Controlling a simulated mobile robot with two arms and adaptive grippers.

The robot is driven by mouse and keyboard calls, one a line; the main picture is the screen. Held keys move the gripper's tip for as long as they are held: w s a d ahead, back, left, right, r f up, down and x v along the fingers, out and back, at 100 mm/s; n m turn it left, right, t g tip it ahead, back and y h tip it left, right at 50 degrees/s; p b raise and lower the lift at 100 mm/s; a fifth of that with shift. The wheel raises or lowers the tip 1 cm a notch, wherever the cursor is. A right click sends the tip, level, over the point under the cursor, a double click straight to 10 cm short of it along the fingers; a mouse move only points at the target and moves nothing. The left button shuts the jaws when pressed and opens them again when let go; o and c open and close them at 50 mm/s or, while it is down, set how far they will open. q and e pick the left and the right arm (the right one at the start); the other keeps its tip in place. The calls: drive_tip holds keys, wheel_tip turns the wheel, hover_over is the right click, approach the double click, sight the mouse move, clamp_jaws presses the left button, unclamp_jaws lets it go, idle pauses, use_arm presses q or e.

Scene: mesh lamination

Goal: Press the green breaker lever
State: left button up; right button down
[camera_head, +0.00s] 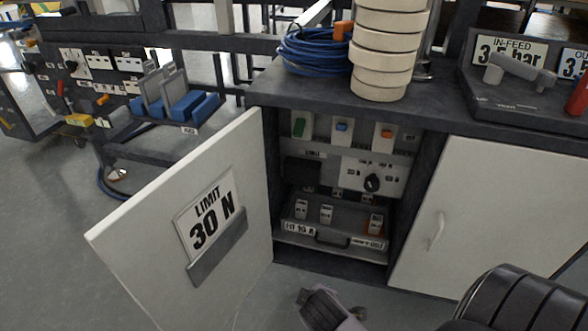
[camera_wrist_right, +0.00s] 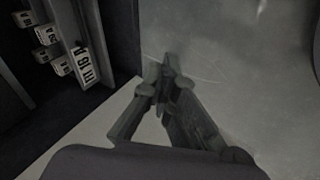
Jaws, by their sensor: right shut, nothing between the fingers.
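The green breaker lever (camera_head: 299,127) sits at the upper left inside the open cabinet, on a pale breaker body. A blue lever (camera_head: 342,127) and an orange lever (camera_head: 387,133) are in the same row to its right. My right gripper (camera_head: 318,298) is low in front of the cabinet, well below the green lever and apart from it. In the right wrist view its fingers (camera_wrist_right: 164,76) are together and empty. The green lever does not show in that view. My left gripper is not in view.
The cabinet door (camera_head: 150,245), marked LIMIT 30 N, stands open to the left of the opening. A panel with a black knob (camera_head: 372,183) and a drawer tray (camera_head: 350,226) with several small blocks are below the levers. Blue cable (camera_head: 312,52) and stacked rolls (camera_head: 385,60) are on top.

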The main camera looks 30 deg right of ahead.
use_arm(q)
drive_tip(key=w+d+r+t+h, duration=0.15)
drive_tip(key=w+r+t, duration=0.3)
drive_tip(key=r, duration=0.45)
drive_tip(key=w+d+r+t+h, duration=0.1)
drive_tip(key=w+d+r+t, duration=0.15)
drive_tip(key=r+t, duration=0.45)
use_arm(e)
drive_tip(key=w+d+r+n+t+h, duration=0.3)
drive_tip(key=w+d+r+n+h, duration=0.4)
drive_tip(key=w+r+n, duration=0.3)
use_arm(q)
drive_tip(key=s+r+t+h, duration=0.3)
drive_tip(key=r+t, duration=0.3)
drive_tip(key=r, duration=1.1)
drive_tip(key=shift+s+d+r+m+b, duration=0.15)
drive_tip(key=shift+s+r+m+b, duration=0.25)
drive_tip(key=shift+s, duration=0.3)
use_arm(e)
drive_tip(key=w+a+r+n+t+h, duration=0.2)
drive_tip(key=w+r+n+t+h, duration=0.2)
drive_tip(key=w+r+n, duration=0.5)
drive_tip(key=shift+w+r+n+t, duration=0.4)
drive_tip(key=shift+w+n, duration=0.1)
drive_tip(key=shift+w, duration=0.5)
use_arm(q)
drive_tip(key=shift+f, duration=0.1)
use_arm(e)
drive_tip(key=shift+d, duration=0.1)
